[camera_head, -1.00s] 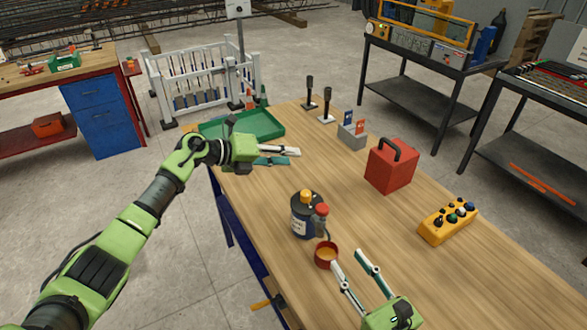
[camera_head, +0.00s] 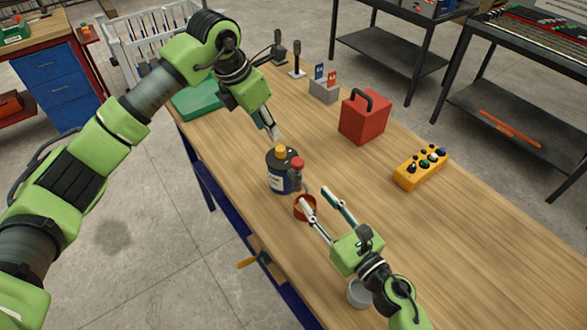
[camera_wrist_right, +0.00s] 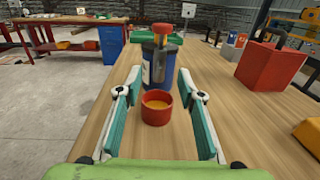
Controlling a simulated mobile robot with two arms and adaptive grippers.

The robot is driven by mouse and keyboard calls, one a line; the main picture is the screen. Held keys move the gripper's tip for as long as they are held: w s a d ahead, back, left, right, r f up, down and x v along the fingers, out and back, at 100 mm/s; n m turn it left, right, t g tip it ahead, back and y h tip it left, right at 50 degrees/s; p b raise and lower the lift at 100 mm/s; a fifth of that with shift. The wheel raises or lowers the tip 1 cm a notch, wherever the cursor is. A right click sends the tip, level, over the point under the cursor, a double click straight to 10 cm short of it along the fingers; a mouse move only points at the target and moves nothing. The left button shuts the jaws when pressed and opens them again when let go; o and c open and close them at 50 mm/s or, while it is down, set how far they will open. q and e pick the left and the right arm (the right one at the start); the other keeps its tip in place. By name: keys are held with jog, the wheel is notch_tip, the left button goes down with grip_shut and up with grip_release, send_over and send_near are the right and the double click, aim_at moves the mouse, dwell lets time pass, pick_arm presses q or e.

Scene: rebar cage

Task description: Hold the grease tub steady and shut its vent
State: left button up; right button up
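The grease tub (camera_head: 283,181) is a dark tub with a white label, a yellow cap and a red-topped part on its side. It stands upright on the table; in the right wrist view (camera_wrist_right: 147,68) it is beyond the fingers. A small red cup (camera_head: 303,213) with orange contents sits in front of it. My left gripper (camera_head: 273,130) points down just behind the tub's top; its fingers overlap, so their gap is hidden. My right gripper (camera_head: 316,192) is open and empty. In the right wrist view the cup (camera_wrist_right: 156,113) lies between its fingers, apparently apart from both. I cannot tell the vent's state.
A red box with a handle (camera_head: 364,119) and a yellow button box (camera_head: 421,168) stand to the right. A green tray (camera_head: 197,101) lies at the far left, partly behind my left arm. A grey round object (camera_head: 360,292) is beside my right wrist. The right foreground is clear.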

aim_at(300, 181)
jog(key=x, duration=0.9)
jog(key=shift+w+a+f, duration=0.1)
jog(key=shift+w+a, duration=0.05)
jog(key=shift+w, duration=0.1)
